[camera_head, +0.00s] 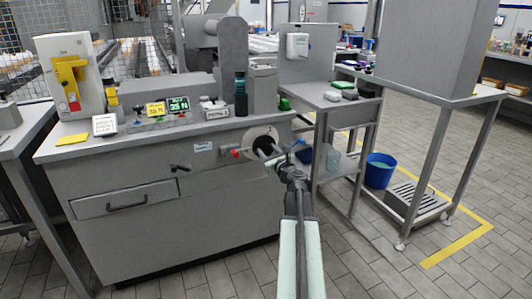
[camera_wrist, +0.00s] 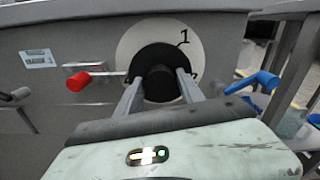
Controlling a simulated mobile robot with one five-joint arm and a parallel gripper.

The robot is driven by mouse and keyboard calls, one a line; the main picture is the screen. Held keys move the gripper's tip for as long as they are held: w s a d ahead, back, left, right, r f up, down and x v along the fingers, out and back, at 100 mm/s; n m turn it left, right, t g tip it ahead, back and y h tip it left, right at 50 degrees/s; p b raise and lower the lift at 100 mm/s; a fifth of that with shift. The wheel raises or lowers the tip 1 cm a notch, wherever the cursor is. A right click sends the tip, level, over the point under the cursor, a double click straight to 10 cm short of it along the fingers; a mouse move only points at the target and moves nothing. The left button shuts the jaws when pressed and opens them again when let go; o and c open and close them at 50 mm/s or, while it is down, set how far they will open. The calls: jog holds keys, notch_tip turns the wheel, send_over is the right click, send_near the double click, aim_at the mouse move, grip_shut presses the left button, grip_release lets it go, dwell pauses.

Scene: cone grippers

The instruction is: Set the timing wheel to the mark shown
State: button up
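The timing wheel is a dark round knob (camera_wrist: 161,75) with a raised hub, set on a pale dial (camera_wrist: 130,47) in the machine's front. A black "1" with a tick shows at the dial's upper right; another mark at the right is partly hidden by a finger. In the head view the dial (camera_head: 262,137) is at the right of the machine front. My gripper (camera_wrist: 160,82) is open, its fingers at the left and right of the hub. Contact with the hub is not clear. In the head view my gripper (camera_head: 268,154) reaches the dial.
A steel side table (camera_head: 325,103) is to the right.

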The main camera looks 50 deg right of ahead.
grip_shut()
jog(key=shift+a+f, duration=0.1)
jog(key=shift+a, duration=0.1)
jog(key=shift+w+d+n, duration=0.1)
jog(key=shift+n, duration=0.3)
jog(key=n, duration=0.5)
jog(key=shift+n, duration=0.3)
jog(key=n, duration=0.3)
jog(key=shift+n, duration=2.2)
